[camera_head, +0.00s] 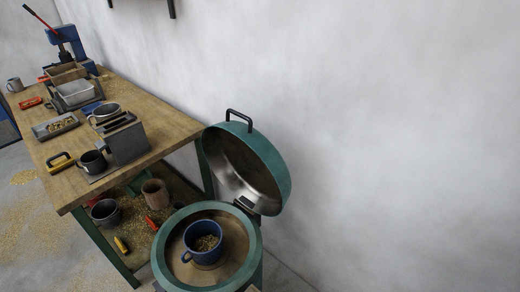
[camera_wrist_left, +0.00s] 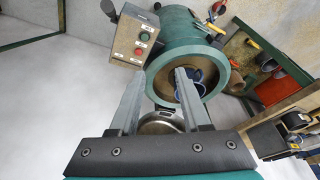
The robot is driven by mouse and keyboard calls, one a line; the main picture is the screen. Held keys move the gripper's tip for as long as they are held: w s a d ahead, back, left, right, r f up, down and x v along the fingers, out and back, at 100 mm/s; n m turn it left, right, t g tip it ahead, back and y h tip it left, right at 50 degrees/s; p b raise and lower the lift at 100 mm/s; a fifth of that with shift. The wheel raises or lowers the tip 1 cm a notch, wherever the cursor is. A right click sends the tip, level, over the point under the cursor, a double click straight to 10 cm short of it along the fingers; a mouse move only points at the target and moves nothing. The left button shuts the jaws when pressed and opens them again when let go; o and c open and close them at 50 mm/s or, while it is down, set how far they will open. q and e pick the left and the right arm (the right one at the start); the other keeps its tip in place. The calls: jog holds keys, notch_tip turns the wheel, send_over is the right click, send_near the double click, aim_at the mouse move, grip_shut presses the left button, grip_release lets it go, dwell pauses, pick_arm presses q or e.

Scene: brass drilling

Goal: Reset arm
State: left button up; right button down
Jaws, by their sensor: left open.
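My left gripper (camera_wrist_left: 158,78) shows only in the left wrist view. Its two grey fingers are spread apart with nothing between them. The right finger overlaps the view of the green round machine (camera_wrist_left: 176,35), whose opening faces the camera. In the head view the machine (camera_head: 165,262) stands at bottom centre with its lid (camera_head: 278,172) swung open. A blue mug (camera_head: 203,242) with brass-coloured bits sits inside it. The mug shows partly behind the right finger in the wrist view (camera_wrist_left: 203,76). My right gripper is in neither view.
A wooden workbench (camera_head: 168,127) at left carries trays, cups, a grey stand and a blue press (camera_head: 68,42). Its lower shelf holds cups and small tools. The wall at right is bare.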

pick_arm(q)
notch_tip(320, 180, down, 29)
jog(key=s+g+b, duration=0.1)
jog(key=s+b, duration=0.2)
jog(key=b, duration=0.6)
jog(key=s+a+f+b, duration=0.1)
jog(key=s+f+b, duration=0.3)
jog(key=s+f, duration=0.3)
jog(key=s+a+f+g+b, duration=0.1)
jog(key=s+f+b, duration=0.3)
jog(key=f, duration=1)
jog(key=s, duration=0.3)
jog(key=shift+s+a+f, duration=0.25)
jog(key=shift+s+a, duration=0.15)
